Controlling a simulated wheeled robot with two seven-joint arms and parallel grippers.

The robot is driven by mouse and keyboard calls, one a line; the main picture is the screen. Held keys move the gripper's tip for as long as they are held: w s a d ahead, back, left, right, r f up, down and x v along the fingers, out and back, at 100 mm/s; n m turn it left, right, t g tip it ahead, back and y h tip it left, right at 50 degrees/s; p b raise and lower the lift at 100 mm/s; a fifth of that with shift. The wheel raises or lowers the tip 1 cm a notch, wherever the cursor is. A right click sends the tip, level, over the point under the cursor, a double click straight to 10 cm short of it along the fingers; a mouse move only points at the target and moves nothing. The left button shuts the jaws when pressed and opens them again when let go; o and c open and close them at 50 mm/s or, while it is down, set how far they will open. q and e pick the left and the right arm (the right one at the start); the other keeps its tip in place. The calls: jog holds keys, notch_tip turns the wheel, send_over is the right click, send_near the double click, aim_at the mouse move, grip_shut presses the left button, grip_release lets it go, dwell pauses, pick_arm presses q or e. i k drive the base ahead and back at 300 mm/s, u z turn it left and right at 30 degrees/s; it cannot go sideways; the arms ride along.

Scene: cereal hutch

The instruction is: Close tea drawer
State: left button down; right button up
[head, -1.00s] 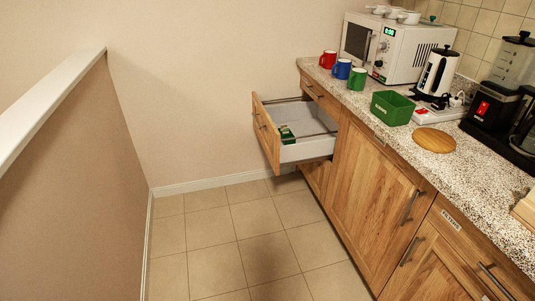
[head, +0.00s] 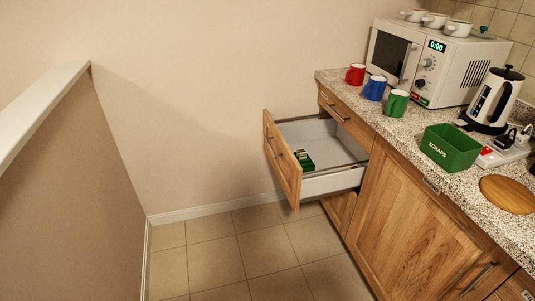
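The open drawer (head: 283,160) stands pulled well out from the counter's end cabinet in the head view. It has a wooden front with a bar handle on its left face and white-grey inner walls. A small dark green box (head: 304,160) lies inside, near the drawer front. The rest of the drawer floor in view looks bare. Neither of my grippers is in view.
The speckled counter (head: 415,126) holds red, blue and green mugs, a microwave (head: 432,62), a kettle (head: 492,100), a green SCRAPS bin (head: 451,147) and a round wooden board (head: 508,194). Tiled floor (head: 240,262) before the drawer is clear. A half wall (head: 72,190) stands left.

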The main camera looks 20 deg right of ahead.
aim_at(332, 150)
jog(key=z, duration=0.55)
jog(key=i, duration=1)
jog(key=z, duration=0.95)
jog(key=i, duration=0.2)
jog(key=z, duration=0.25)
